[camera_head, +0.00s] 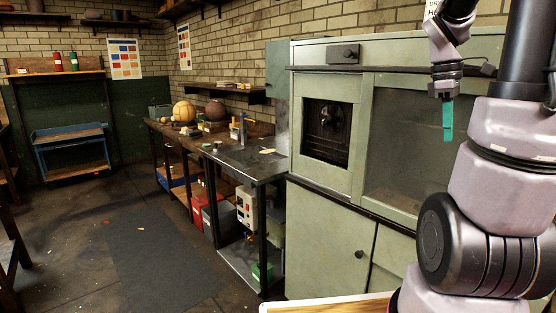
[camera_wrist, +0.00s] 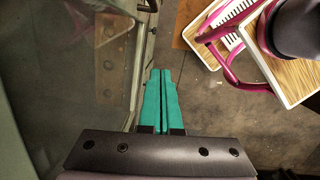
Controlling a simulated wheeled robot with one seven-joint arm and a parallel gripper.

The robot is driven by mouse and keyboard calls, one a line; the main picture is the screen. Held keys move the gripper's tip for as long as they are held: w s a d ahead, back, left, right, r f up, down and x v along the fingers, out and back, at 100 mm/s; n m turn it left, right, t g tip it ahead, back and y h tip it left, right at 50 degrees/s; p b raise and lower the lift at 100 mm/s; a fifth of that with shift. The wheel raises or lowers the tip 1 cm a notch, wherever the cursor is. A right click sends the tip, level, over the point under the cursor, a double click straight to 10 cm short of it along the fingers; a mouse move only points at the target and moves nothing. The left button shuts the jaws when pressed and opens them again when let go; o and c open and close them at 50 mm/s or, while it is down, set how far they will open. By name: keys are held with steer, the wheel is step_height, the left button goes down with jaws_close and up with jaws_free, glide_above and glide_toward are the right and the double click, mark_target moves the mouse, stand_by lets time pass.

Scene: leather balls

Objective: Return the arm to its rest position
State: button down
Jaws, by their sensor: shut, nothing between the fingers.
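My gripper (camera_head: 447,120) hangs at the upper right in the head view, with its teal fingers pointing down in front of the green cabinet's glass window. In the wrist view the two teal fingers (camera_wrist: 161,75) lie side by side, shut, with nothing between them. My arm is bent, with its upper links at the right of the head view. The gripper is apart from the workbench and the balls.
The green cabinet (camera_head: 325,210) stands close behind my arm. A workbench (camera_head: 245,162) left of it carries an orange ball (camera_head: 184,111), a dark brown ball (camera_head: 215,110) and tools. A blue rack (camera_head: 70,135) stands at the back left.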

steer(key=s+a+r+m+t+y, duration=0.1)
steer(key=s+a+r+m+t, duration=0.1)
steer(key=a+m, duration=0.2)
steer(key=s+a+r+m+t+y, duration=0.1)
steer(key=s+a+r+m+t, duration=0.1)
steer(key=a, duration=0.8)
steer(key=s+a+r+m+t+y, duration=0.1)
steer(key=s+a+r+m+t, duration=0.1)
steer(key=a+m+t, duration=0.2)
steer(key=shift+s+a+r+m+y, duration=0.15)
steer(key=shift+s+a+m+y, duration=0.2)
steer(key=shift+a+m, duration=1.1)
steer(key=shift+w+a+n, duration=0.1)
steer(key=shift+a+n, duration=0.25)
